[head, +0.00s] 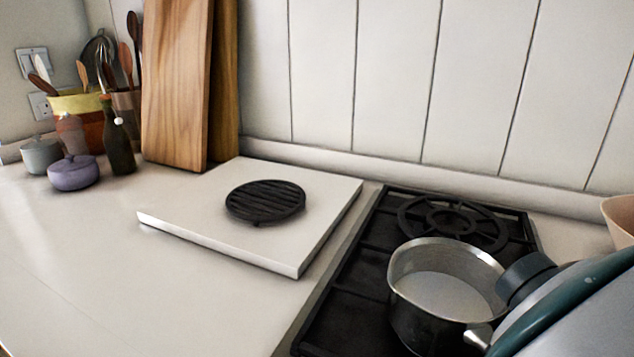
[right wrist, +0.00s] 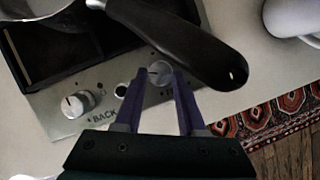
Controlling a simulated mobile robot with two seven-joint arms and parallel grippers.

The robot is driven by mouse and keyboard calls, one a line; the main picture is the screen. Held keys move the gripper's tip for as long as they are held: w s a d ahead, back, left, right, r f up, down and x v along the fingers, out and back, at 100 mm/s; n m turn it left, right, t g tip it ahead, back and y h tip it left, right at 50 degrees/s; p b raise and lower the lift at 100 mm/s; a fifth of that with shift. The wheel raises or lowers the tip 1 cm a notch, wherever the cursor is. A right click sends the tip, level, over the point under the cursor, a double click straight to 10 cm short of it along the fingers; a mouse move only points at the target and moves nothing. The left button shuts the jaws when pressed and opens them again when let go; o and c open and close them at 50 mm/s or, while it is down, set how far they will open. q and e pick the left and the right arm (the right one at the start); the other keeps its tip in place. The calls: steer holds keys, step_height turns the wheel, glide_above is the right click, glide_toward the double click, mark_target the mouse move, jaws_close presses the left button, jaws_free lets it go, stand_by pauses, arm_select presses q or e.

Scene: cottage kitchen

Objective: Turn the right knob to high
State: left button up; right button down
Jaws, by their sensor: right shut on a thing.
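The right knob (right wrist: 160,71) is a small pale round knob on the stove's metal control panel (right wrist: 105,92). In the right wrist view my right gripper (right wrist: 159,82) has its two purple fingers closed around this knob, one on each side. The fingers hide the knob's sides and part of its printed label. The left knob (right wrist: 77,104) stands apart from the gripper, farther left, beside the printed word BACK. In the head view only part of my right arm shows at lower right, and the knobs are hidden. My left gripper is in neither view.
A saucepan (head: 408,303) stands on the black stove grate (head: 362,264). Its black handle (right wrist: 180,40) reaches over the panel, close to my right fingers. A white board (head: 205,213) with a black trivet (head: 265,201) lies left of the stove. A white vessel (right wrist: 291,17) stands at upper right.

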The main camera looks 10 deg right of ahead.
steer(key=n+p, duration=0.2)
steer(key=n, duration=0.1)
steer(key=shift+s+d+r+t+y+p, duration=0.15)
steer(key=shift+t+y+p, duration=0.15)
steer(key=shift+y+p, duration=0.1)
steer(key=shift+d+n+y+p, duration=0.1)
steer(key=shift+n+y+p, duration=0.2)
steer(key=shift+n+p, duration=0.6)
steer(key=shift+f+t, duration=0.2)
steer(key=shift+t, duration=0.1)
steer(key=c, duration=0.5)
jaws_free()
